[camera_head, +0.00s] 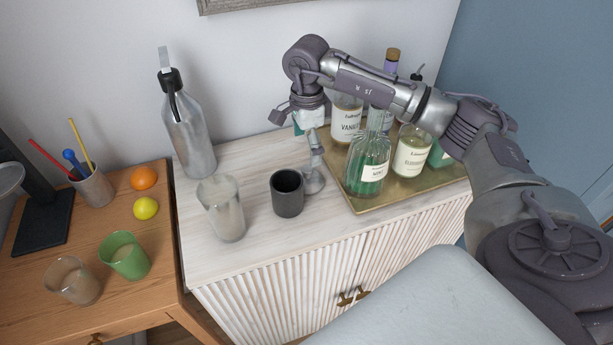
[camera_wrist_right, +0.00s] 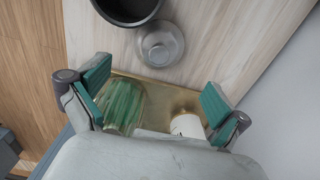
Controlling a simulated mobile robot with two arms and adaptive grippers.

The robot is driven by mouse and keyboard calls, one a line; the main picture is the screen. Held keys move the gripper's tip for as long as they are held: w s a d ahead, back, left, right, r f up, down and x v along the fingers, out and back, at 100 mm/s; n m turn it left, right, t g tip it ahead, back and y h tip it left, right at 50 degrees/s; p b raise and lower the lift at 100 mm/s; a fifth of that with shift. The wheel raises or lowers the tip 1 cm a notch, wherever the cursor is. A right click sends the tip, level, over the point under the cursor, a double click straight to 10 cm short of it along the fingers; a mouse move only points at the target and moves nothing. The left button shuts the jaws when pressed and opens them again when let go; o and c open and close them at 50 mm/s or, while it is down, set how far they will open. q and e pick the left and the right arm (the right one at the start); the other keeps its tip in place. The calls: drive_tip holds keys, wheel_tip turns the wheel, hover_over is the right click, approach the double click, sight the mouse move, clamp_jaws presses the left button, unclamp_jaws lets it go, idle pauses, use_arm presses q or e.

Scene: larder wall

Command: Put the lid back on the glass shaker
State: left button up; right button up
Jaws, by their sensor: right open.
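A tall clear glass (camera_head: 222,208), open at the top, stands on the white cabinet; it may be the glass shaker, but I cannot be sure. In the right wrist view this round piece (camera_wrist_right: 160,43) lies beyond my fingers. My right gripper (camera_head: 294,122) hangs above the cabinet, behind that piece. In its wrist view the right gripper (camera_wrist_right: 155,98) is open, its teal pads wide apart with nothing held. My left gripper is not visible.
A dark mug (camera_head: 287,194) stands between the glass and the small piece. A metal flask (camera_head: 190,138) stands at the back left. A wooden table (camera_head: 40,308) holds cups and fruit.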

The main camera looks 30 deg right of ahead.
sight(307, 168)
wheel_tip(307, 168, down, 4)
drive_tip(key=shift+f+p, duration=0.1)
drive_tip(key=shift+p, duration=0.25)
drive_tip(key=shift+f, duration=0.3)
drive_tip(key=shift+f+p, duration=0.3)
drive_tip(key=shift+p, duration=0.1)
wheel_tip(307, 168, down, 4)
drive_tip(key=shift+s+r+p, duration=0.1)
drive_tip(key=shift+r+p, duration=0.05)
drive_tip(key=shift+p, duration=0.65)
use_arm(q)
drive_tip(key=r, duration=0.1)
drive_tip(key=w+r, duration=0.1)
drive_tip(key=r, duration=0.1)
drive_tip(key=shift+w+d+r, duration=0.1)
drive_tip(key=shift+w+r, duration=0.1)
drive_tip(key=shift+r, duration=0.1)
use_arm(e)
drive_tip(key=shift+f, duration=0.45)
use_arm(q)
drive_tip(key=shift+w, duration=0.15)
use_arm(e)
drive_tip(key=c, duration=1)
drive_tip(key=shift+r, duration=0.15)
drive_tip(key=shift+c, duration=0.2)
